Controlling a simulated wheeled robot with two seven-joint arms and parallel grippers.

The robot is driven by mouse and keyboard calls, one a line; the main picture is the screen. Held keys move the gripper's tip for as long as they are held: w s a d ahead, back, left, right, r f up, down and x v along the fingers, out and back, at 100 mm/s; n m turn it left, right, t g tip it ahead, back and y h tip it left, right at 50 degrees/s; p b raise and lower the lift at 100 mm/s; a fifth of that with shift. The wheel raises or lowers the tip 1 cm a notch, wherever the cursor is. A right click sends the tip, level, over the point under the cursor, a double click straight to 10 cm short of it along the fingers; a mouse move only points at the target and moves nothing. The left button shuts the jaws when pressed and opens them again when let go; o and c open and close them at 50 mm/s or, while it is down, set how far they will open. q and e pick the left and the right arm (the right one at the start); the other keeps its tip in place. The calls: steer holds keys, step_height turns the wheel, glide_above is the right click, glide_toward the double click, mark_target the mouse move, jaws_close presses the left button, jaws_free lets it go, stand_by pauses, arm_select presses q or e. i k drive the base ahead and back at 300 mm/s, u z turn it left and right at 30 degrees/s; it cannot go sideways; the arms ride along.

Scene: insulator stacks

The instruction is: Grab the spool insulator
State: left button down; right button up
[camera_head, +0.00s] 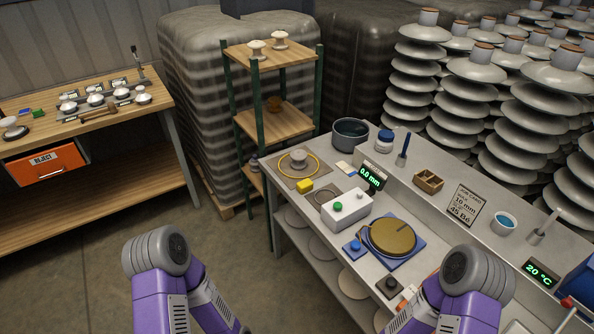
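A small whitish insulator (298,158) stands upright on a brown mat inside a yellow ring, on the grey workbench (330,168) at its far left end. Two more small white insulators, one on the left (257,48) and one on the right (279,40), stand on the top board of the shelf rack. Several white insulators (96,98) are on the wooden bench at left. I cannot tell for certain which is the spool insulator. Both my purple arms show at the bottom, but their grippers are outside the picture.
The workbench also carries a yellow block (305,185), a white box with a green button (346,208), a turntable (391,237) and a grey pot (350,134). A wooden shelf rack (278,117) stands behind its left end. Floor (90,270) is clear at left.

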mark_target(298, 156)
steer(key=z, duration=0.05)
steer(key=k, duration=0.15)
steer(key=u, duration=1.6)
steer(key=i, duration=1.35)
steer(key=z, duration=0.65)
